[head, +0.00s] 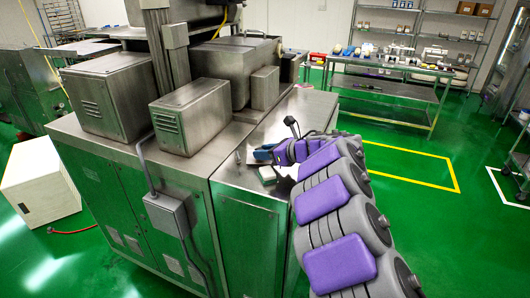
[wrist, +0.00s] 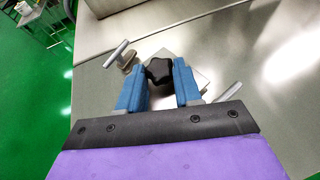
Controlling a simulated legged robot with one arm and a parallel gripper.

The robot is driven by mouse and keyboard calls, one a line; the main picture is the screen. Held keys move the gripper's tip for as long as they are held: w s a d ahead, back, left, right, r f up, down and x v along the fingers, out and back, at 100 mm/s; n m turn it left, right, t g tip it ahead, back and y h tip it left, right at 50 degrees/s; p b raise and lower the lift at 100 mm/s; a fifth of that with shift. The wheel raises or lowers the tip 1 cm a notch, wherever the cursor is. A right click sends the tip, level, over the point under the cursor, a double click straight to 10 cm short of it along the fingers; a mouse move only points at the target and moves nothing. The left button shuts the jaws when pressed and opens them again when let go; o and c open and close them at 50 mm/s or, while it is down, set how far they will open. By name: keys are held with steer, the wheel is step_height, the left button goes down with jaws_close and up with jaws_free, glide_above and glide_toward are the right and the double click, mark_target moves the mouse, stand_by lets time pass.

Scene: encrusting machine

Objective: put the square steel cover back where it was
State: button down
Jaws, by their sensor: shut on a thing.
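My gripper (wrist: 160,84) has its two blue fingers closed on a black lobed knob (wrist: 160,71) in the wrist view. A light grey plate, the square steel cover (wrist: 200,78), shows behind the knob and right finger. Most of it is hidden, and I cannot tell whether it touches the steel surface below. In the head view my gripper (head: 264,152) is low over the steel worktop (head: 245,180) at the machine's right end. The cover cannot be made out clearly there.
A T-shaped metal handle (wrist: 118,54) stands left of my fingers, and a pale bar (wrist: 229,94) lies to the right. A small pale block (head: 267,175) is near the worktop's front. Steel housings (head: 192,115) rise behind. A loaded table (head: 390,90) stands farther back.

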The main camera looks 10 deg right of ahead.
steer(key=shift+f+b, duration=0.3)
steer(key=shift+f, duration=0.15)
steer(key=c, duration=1)
jaws_free()
steer(key=o, duration=0.3)
steer(key=shift+a+r, duration=0.1)
steer(key=shift+a, duration=0.05)
